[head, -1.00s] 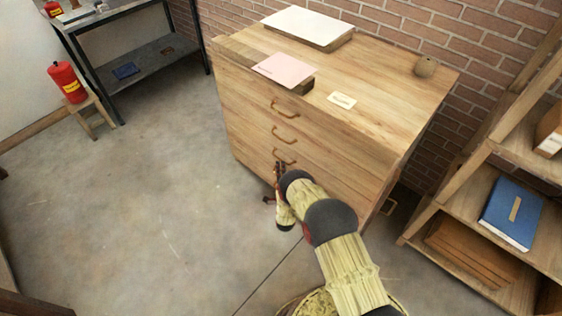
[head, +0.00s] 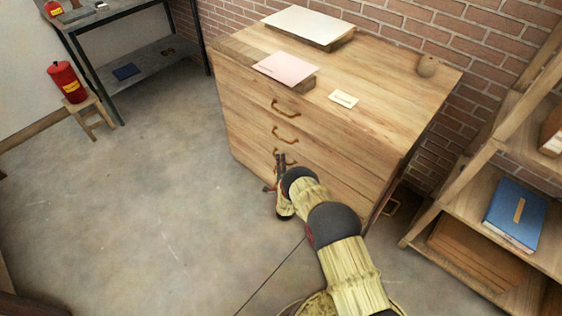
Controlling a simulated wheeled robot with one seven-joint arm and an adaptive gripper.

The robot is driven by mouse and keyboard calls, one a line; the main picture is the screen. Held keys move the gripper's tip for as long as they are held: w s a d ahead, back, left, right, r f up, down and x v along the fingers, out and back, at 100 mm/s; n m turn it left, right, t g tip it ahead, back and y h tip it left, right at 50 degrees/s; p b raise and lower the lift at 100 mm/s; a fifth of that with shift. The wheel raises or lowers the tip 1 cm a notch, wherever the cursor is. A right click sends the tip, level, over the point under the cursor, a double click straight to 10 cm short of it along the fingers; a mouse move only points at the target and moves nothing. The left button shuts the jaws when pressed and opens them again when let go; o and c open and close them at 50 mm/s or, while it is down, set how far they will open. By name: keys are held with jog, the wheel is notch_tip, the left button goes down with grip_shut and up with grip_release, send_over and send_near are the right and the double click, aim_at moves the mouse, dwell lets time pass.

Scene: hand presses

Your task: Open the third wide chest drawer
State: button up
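The wide wooden chest (head: 330,120) stands against the brick wall, its drawer front facing left and toward me. Three curved brown handles show one above another: the top handle (head: 285,108), the second handle (head: 286,138) and the third handle (head: 291,162). All visible drawer fronts look flush with the chest. My gripper (head: 279,160) is at the third handle, its fingers overlapping the handle's left part. I cannot tell whether the fingers touch the handle or are closed around it. My arm hides the lower right of the drawer front.
On the chest top lie a white stack (head: 308,27), a pink booklet (head: 287,69), a small card (head: 343,99) and a round object (head: 428,65). A wooden shelf (head: 470,190) stands at right.

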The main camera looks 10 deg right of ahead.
grip_shut()
dwell(0.5)
